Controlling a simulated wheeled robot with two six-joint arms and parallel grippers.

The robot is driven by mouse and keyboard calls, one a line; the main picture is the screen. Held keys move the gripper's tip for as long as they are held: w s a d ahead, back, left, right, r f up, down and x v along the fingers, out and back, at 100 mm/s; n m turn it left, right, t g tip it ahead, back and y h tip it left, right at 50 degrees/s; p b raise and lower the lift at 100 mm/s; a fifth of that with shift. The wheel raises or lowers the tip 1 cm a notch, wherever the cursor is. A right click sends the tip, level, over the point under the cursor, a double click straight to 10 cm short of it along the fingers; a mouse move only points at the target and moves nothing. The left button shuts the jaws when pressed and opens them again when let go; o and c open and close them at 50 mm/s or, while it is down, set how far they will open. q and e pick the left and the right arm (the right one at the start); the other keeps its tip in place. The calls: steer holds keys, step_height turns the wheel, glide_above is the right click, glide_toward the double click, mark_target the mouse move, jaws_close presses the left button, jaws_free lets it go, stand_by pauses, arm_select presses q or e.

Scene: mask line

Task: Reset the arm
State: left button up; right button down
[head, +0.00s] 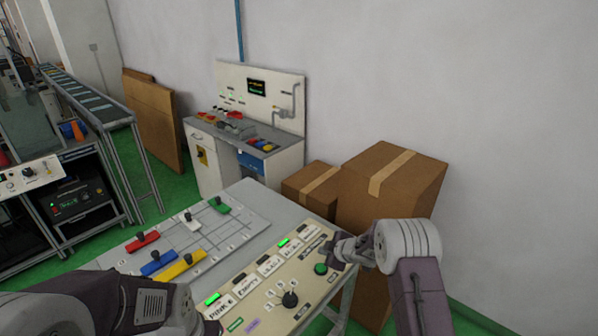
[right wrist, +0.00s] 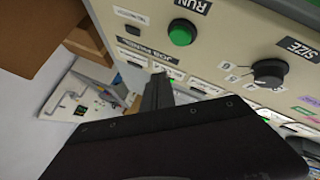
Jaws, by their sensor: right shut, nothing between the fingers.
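My right arm comes in from the lower right of the head view. Its gripper (head: 341,247) is low over the right end of a beige control panel (head: 262,297), left of the arm's rounded wrist. In the right wrist view the gripper (right wrist: 157,88) shows as a dark narrow shape, shut and empty. I cannot tell whether it touches the panel. A green RUN button (head: 320,268) is close to it; the button also shows in the right wrist view (right wrist: 181,33). My left arm shows at the lower left of the head view, with its gripper out of view.
The panel has a black SIZE knob (head: 290,299), labels and lit green indicators. Behind it, a grey board (head: 246,232) holds red, blue, yellow, white and green handled pieces. Cardboard boxes (head: 405,190) stand close behind my right gripper. A workstation (head: 290,160) is by the wall.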

step_height(320, 180, up, 14)
steer(key=m+t, duration=0.1)
steer(key=t, duration=0.1)
steer(key=s+d+r+m+h, duration=0.3)
steer(key=s+m, duration=0.2)
steer(key=s, duration=0.4)
steer(key=s+f+m+g, duration=0.4)
steer(key=s, duration=0.8)
steer(key=s+d+f+m+g, duration=0.1)
steer(key=s+f+m+g, duration=0.3)
steer(key=s, duration=0.9)
steer(key=shift+s+d+f+m+g+h, duration=0.25)
steer(key=shift+f+g+h, duration=0.2)
steer(key=shift+f, duration=0.25)
steer(key=shift+w, duration=0.15)
